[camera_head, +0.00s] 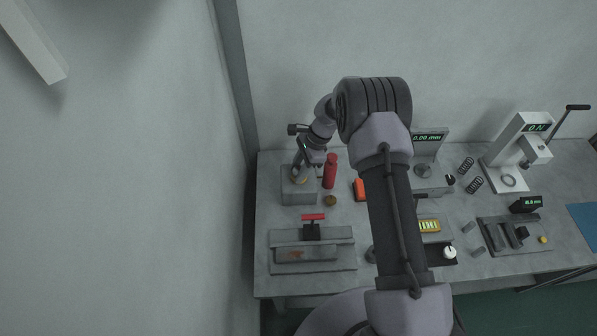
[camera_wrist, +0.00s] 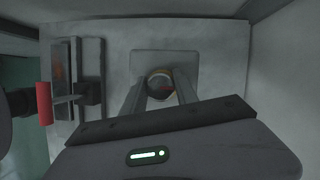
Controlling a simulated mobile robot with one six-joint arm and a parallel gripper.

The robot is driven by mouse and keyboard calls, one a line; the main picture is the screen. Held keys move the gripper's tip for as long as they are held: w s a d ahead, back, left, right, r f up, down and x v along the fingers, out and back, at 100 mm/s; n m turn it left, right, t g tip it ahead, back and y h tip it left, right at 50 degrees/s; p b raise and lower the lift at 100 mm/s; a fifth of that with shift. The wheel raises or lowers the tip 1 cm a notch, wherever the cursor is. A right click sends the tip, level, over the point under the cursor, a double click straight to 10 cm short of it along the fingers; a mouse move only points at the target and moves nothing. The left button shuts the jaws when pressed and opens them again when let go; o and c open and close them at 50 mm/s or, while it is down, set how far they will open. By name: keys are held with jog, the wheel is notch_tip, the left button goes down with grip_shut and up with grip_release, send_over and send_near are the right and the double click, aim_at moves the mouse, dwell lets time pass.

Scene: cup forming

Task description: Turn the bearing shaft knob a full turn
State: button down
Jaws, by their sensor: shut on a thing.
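The bearing shaft knob is a dark, round piece with a yellowish rim (camera_wrist: 160,84) in the wrist view. It sits on a grey square block (camera_wrist: 185,62), which stands at the back left of the table in the head view (camera_head: 299,198). My gripper (camera_wrist: 161,82) is shut on the knob, with one finger on either side of it. In the head view my gripper (camera_head: 300,176) reaches down onto the block's top, and the knob is mostly hidden there. Any marking that would show the knob's angle is too small to read.
A grey fixture with a red handle (camera_head: 313,217) lies nearer the front. Gauges and a press (camera_head: 517,155) stand further right.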

dwell(0.4)
jog(key=c, duration=0.9)
grip_release()
jog(key=shift+a, duration=0.1)
jog(key=shift+c, duration=0.2)
jog(key=shift+r, duration=0.1)
jog(key=p+v, duration=0.2)
jog(key=v, duration=1.5)
jog(key=shift+w+d, duration=0.2)
